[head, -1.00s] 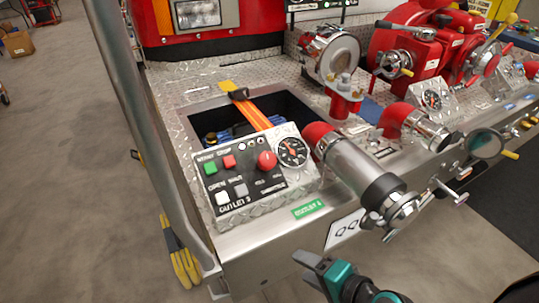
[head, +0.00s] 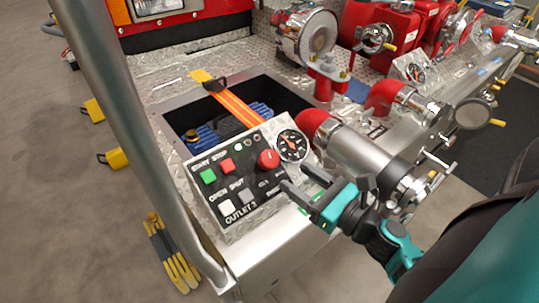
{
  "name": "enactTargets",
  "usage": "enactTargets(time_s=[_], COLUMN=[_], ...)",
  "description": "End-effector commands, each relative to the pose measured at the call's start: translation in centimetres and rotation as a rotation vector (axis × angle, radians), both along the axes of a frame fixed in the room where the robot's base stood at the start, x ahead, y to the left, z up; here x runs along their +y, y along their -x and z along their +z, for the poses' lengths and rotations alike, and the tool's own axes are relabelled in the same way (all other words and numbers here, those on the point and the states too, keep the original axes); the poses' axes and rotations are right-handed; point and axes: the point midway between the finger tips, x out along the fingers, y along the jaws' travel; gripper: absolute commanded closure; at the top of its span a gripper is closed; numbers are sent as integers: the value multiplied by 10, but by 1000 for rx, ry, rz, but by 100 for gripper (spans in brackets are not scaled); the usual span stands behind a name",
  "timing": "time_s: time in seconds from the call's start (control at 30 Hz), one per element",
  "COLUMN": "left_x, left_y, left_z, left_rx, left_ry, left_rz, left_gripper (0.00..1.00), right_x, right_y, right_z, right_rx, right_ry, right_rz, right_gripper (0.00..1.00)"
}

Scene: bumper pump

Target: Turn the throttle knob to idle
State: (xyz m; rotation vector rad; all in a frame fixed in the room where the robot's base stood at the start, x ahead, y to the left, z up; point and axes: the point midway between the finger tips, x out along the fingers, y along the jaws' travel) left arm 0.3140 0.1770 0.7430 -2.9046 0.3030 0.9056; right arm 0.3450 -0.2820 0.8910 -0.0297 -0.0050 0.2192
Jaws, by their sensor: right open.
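The throttle knob (head: 268,159) is a round red knob on the black control panel (head: 236,182), at its upper right beside a gauge. Its pointer position is too small to tell. My right gripper (head: 299,188) comes in from the right, with grey fingers and a teal body. It is open and empty, its fingers pointing left toward the panel's right edge, a little below and right of the knob. The fingers cover part of the panel's lower right lettering. My left gripper is not in view.
A round gauge (head: 291,146) sits right of the knob. Green (head: 208,177) and red (head: 226,165) buttons are on the panel's left. A silver outlet pipe (head: 365,158) lies close behind my right gripper. A grey rail (head: 135,130) stands at the left.

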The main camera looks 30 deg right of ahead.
Motion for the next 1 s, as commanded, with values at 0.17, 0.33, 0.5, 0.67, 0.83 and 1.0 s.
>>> enactTargets(time_s=[0.17, 0.33, 0.5, 0.67, 0.83, 1.0], left_x=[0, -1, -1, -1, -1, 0], left_y=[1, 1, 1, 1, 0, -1], left_z=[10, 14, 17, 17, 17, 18], left_rx=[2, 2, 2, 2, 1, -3], left_ry=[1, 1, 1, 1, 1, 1], left_rz=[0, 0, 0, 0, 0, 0], left_gripper=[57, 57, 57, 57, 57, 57], right_x=[8, 15, 18, 19, 19, 19], right_y=[-38, -66, -81, -86, -86, -86], right_z=[4, 3, 1, 0, 0, 0], right_rx=[-3, -2, -1, 0, 0, 0], right_ry=[3, 5, 4, 4, 4, 4], right_rz=[1, 1, 1, -1, 0, 0], right_gripper=[44, 44, 44, 44, 44, 55])
